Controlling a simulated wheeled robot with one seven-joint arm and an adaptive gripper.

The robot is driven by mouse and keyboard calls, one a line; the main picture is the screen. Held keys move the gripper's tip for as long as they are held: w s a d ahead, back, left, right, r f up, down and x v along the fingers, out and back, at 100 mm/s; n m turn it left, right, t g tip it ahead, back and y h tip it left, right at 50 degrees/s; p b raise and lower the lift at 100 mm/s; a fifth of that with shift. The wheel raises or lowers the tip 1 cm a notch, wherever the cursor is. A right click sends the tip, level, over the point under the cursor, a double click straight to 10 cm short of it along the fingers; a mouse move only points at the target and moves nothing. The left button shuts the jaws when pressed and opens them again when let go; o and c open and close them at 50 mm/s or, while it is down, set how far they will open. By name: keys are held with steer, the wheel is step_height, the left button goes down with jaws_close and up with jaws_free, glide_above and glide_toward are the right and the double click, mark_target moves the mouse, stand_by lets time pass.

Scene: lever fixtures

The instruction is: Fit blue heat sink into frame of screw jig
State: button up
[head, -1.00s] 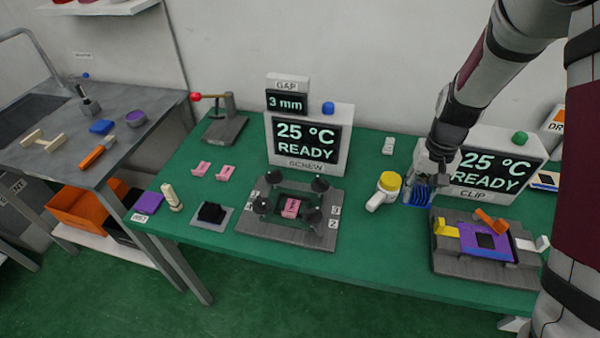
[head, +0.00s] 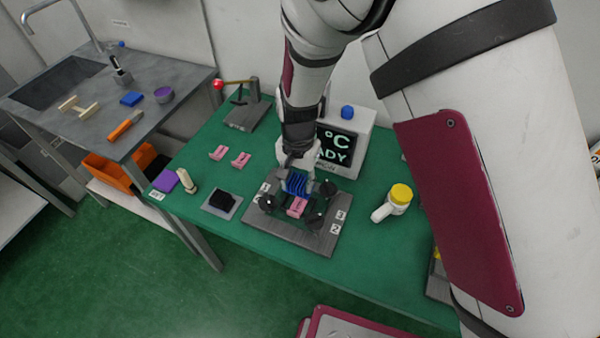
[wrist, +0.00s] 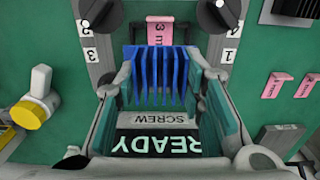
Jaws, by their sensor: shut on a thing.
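The blue finned heat sink (head: 296,183) is held in my gripper (head: 297,172), above the back part of the screw jig (head: 290,237). In the wrist view the heat sink (wrist: 158,76) sits between the two fingers of my gripper (wrist: 160,95), fins toward the camera. The jig has dark knobs at its corners, and a pink 3 mm piece (head: 297,207) lies in its frame. The pink piece also shows in the wrist view (wrist: 160,32), just beyond the heat sink. The underside of the heat sink is hidden, so I cannot tell its height above the jig.
The SCREW display (head: 342,145) stands right behind the jig, partly hidden by my arm. Two pink pieces (head: 230,156) lie to the left at the back. A black block on a grey pad (head: 222,201) is left of the jig. A white bottle with yellow cap (head: 393,202) is on the right.

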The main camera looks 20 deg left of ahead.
mark_target(298, 180)
stand_by(0.4)
steer(key=shift+f+b, duration=0.65)
steer(key=shift+f, duration=2.55)
steer(key=shift+f, duration=0.85)
steer(key=o, duration=1.2)
steer(key=shift+c, duration=0.2)
steer(key=shift+r, duration=0.1)
step_height(298, 180, up, 12)
steer(key=shift+f, duration=0.1)
